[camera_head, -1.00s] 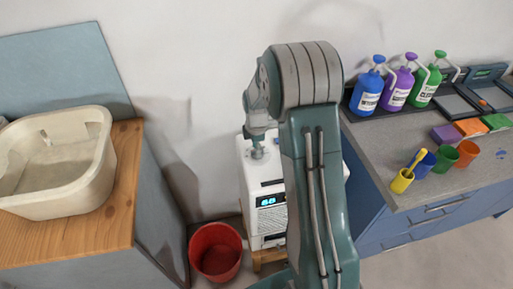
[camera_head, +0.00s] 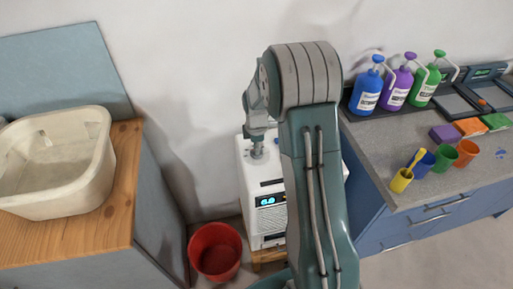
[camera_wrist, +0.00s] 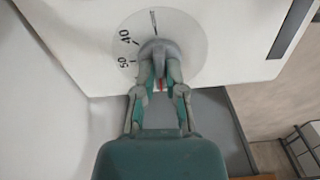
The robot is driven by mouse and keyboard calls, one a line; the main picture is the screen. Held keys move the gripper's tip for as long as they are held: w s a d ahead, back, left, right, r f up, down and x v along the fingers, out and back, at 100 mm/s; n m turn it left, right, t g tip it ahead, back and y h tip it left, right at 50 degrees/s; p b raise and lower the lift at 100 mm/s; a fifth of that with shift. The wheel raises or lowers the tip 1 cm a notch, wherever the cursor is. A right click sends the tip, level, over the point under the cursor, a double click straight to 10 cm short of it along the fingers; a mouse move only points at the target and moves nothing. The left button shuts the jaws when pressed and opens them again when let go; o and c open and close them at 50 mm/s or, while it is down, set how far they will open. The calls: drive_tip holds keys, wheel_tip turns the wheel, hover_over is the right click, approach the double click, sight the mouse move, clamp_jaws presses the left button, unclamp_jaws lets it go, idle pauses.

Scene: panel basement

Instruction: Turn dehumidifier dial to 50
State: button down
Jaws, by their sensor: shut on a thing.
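The white dehumidifier (camera_head: 264,190) stands against the wall in the middle of the head view, with a lit blue display (camera_head: 270,200) on its front that seems to read 60. In the wrist view its top (camera_wrist: 235,30) carries a pale round scale with the marks 40 and 50 on the left. The grey dial (camera_wrist: 158,48) sits at the scale's centre, and a small red mark shows between my fingers. My gripper (camera_wrist: 159,75) is shut on the dial from above. In the head view my arm hides part of the dehumidifier's right side.
A red bucket (camera_head: 215,251) stands on the floor left of the dehumidifier. A wooden-topped cabinet with a beige basin (camera_head: 55,165) is at the left. A blue cabinet with a grey counter (camera_head: 400,150) holding bottles and cups is close on the right.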

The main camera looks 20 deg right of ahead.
drive_tip(key=m, duration=0.4)
drive_tip(key=shift+w, duration=0.1)
drive_tip(key=m, duration=0.4)
drive_tip(key=shift+m, duration=0.3)
drive_tip(key=m, duration=0.4)
drive_tip(key=shift+m, duration=2.1)
drive_tip(key=shift+r, duration=0.1)
drive_tip(key=c, duration=0.7)
unclamp_jaws()
wheel_tip(320, 180, up, 12)
drive_tip(key=shift+f, duration=0.1)
